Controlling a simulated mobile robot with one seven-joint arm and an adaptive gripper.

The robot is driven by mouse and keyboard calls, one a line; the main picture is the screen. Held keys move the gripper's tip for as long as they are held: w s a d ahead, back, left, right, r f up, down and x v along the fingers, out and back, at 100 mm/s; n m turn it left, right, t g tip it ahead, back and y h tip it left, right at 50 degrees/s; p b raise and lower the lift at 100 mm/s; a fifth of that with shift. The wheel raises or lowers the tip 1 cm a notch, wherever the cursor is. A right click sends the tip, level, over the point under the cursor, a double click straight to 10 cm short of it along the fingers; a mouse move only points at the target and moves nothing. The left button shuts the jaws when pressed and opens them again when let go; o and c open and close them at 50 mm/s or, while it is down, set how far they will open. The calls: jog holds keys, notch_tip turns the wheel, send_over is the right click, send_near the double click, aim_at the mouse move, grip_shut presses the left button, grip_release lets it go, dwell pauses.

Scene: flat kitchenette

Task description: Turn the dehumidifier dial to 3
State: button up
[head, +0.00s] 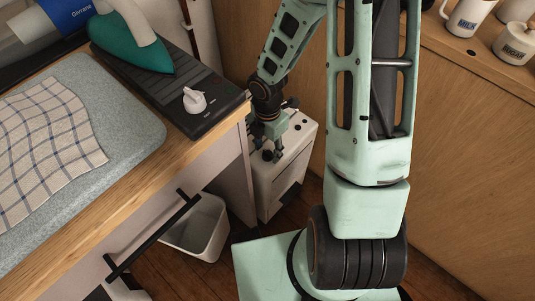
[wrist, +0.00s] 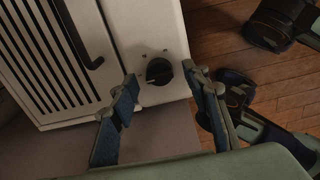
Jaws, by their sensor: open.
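The dehumidifier (head: 288,170) is a white box on the floor beyond the counter's end. In the wrist view its white body (wrist: 150,25) shows a dark slatted grille and a black handle. Its black round dial (wrist: 159,71) has small marks around it; I cannot read the numbers or the setting. My gripper (wrist: 160,88) is open, with its two blue-padded fingers on either side of the dial in the picture. I cannot tell whether they touch it. In the head view my gripper (head: 273,153) is over the top of the dehumidifier, and the dial is not clearly visible.
The wooden counter (head: 190,150) stands left of the dehumidifier. On it are a black device with a white knob (head: 195,99), a teal iron (head: 130,47) and a checked cloth (head: 50,135). A white bin (head: 198,228) stands on the floor. A wooden cabinet with mugs (head: 468,16) is at right.

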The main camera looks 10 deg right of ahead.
jog(key=shift+f, duration=0.7)
jog(key=c, duration=1.2)
jog(key=shift+o, duration=0.2)
